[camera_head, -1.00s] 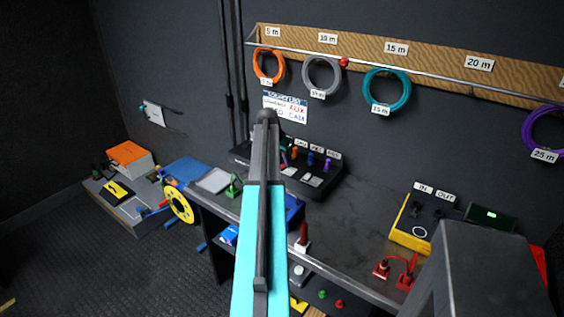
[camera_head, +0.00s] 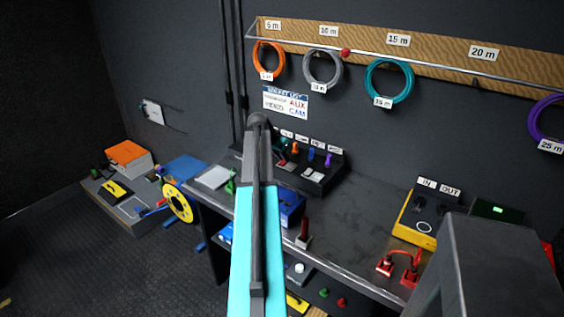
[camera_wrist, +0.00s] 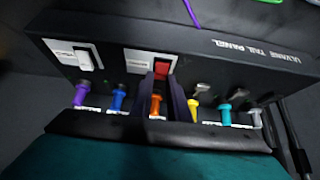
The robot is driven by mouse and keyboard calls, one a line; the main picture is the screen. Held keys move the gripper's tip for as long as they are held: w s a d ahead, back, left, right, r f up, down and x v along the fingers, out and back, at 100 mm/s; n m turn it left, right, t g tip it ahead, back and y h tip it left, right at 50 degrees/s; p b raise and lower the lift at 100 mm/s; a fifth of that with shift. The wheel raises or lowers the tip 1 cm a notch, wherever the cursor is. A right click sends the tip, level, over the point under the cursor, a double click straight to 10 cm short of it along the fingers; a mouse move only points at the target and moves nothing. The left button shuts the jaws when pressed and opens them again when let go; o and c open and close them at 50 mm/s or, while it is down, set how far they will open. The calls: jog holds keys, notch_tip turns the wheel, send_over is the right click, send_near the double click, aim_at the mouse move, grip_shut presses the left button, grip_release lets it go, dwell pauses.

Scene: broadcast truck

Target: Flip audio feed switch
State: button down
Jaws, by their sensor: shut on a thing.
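The dark switch panel (camera_head: 330,182) stands at the back of the desk against the wall. In the wrist view the panel (camera_wrist: 232,66) carries a white rocker switch (camera_wrist: 86,58) and a red rocker switch (camera_wrist: 161,69) on white plates. My gripper (camera_wrist: 164,84) has its two dark fingers close together at the red switch, shut on it as far as I can tell. An orange plug (camera_wrist: 156,104) shows between the fingers, lower in the picture. In the head view my arm hides part of the panel and the fingertips are hard to make out.
Purple (camera_wrist: 81,95), blue (camera_wrist: 118,98), yellow (camera_wrist: 194,108) and teal (camera_wrist: 225,113) plugs stand close beside the fingers. A yellow IN/OUT box (camera_head: 416,220) and red connectors (camera_head: 400,265) sit farther right on the desk. Cable coils hang above.

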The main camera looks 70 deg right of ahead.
jog(key=shift+w+a+f+h+b, duration=0.2)
jog(key=shift+h+b, duration=0.2)
jog(key=shift+b, duration=0.5)
jog(key=shift+r, duration=0.25)
jog(key=c, duration=1.7)
grip_release()
jog(key=b+v, duration=0.2)
jog(key=v, duration=1.1)
jog(key=shift+w+a+r, duration=0.1)
jog(key=shift+w+a, duration=0.05)
jog(key=shift+a, duration=0.25)
